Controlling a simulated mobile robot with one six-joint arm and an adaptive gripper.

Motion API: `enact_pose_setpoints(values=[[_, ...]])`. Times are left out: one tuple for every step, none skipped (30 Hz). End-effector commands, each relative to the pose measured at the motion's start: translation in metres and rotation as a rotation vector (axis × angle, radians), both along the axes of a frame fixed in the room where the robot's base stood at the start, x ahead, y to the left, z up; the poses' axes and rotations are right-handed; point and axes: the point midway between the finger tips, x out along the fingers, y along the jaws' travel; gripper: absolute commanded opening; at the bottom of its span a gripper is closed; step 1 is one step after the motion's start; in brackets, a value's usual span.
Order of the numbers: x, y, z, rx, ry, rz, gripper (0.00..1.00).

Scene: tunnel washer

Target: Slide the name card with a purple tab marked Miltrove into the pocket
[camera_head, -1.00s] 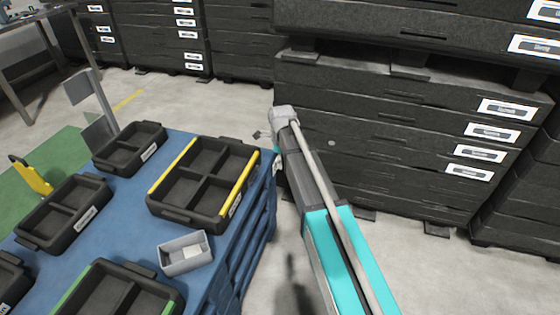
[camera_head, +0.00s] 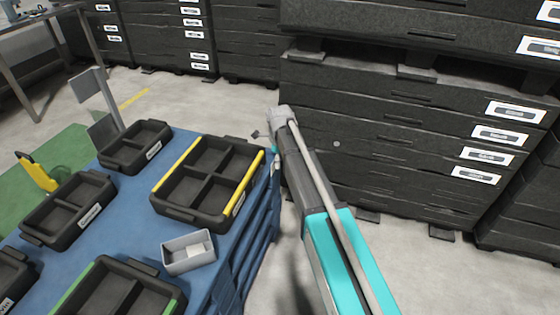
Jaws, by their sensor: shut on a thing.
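My gripper (camera_head: 275,155) is at the far end of my arm, by the right edge of the blue table, next to the yellow-edged black tray (camera_head: 207,178). The arm hides most of it. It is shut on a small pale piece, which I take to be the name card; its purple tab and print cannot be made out. The yellow-edged tray has a white label (camera_head: 239,204) on its right-hand front. I cannot tell which holder is the pocket for the card.
The blue table (camera_head: 231,252) also bears a small grey bin (camera_head: 189,265), a green-edged tray (camera_head: 92,277) and several black trays. Stacked black boxes (camera_head: 385,165) with white labels stand close on the right. Grey floor shows between table and stack.

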Motion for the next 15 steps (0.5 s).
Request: enact_pose_setpoints(values=[[0.001,0.002,-0.001,0.0,0.0,0.0,0.23],[0.001,0.002,-0.001,0.0,0.0,0.0,0.23],[0.002,0.003,-0.001,0.0,0.0,0.0,0.23],[0.002,0.004,-0.001,0.0,0.0,0.0,0.23],[0.002,0.005,-0.002,0.0,0.0,0.0,0.23],[0.002,0.006,-0.002,0.0,0.0,0.0,0.23],[0.003,0.007,-0.002,0.0,0.0,0.0,0.23],[0.003,0.008,-0.002,0.0,0.0,0.0,0.23],[0.003,0.009,-0.003,0.0,0.0,0.0,0.23],[0.004,0.01,-0.003,0.0,0.0,0.0,0.23],[0.004,0.011,-0.003,0.0,0.0,0.001,0.23],[0.004,0.012,-0.003,0.0,0.0,0.001,0.23],[0.005,0.012,-0.003,0.0,0.0,0.001,0.23],[0.005,0.013,-0.004,0.0,0.0,0.001,0.23],[0.005,0.014,-0.004,0.0,0.0,0.001,0.23]])
